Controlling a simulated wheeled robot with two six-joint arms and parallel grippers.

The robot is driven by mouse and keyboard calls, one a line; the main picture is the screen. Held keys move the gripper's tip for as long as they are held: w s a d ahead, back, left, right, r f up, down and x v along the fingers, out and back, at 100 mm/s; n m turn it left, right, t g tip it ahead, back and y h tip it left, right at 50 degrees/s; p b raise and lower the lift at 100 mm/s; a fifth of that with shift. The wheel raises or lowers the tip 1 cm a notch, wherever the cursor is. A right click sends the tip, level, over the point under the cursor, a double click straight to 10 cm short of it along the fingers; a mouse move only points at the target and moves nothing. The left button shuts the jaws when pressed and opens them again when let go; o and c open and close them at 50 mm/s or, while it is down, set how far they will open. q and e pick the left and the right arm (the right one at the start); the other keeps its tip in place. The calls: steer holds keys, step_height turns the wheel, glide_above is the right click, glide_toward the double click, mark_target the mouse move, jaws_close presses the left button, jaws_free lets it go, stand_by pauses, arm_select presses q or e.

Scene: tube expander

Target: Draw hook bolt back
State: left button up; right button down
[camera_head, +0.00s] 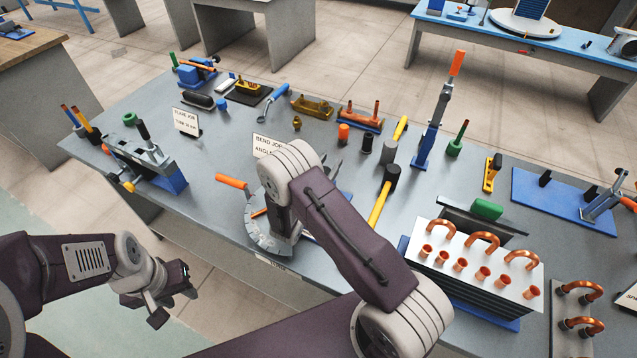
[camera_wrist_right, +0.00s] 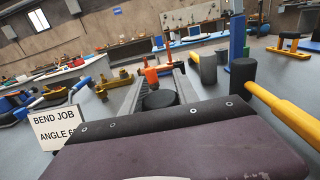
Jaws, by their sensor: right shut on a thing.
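The bender (camera_head: 262,236), a grey toothed plate with an orange-handled lever (camera_head: 232,182), stands near the table's front edge. My right arm hides part of it in the head view. My right gripper (camera_wrist_right: 162,82) shows in the right wrist view, shut on a dark round piece (camera_wrist_right: 160,99) between its two grey fingers. I cannot tell from these frames whether this piece belongs to the hook bolt; no hook is clearly visible. In the head view that gripper is mostly hidden behind my arm. My left gripper (camera_head: 170,296) is open and empty, in front of the table's front edge.
A "BEND JOB" sign (camera_wrist_right: 58,127) stands close to the left of my right gripper. A rack of copper tubes (camera_head: 474,262) is at the right.

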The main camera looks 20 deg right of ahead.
steer(key=c, duration=0.9)
jaws_free()
steer(key=shift+w+d, duration=0.1)
steer(key=shift+v, duration=3.6)
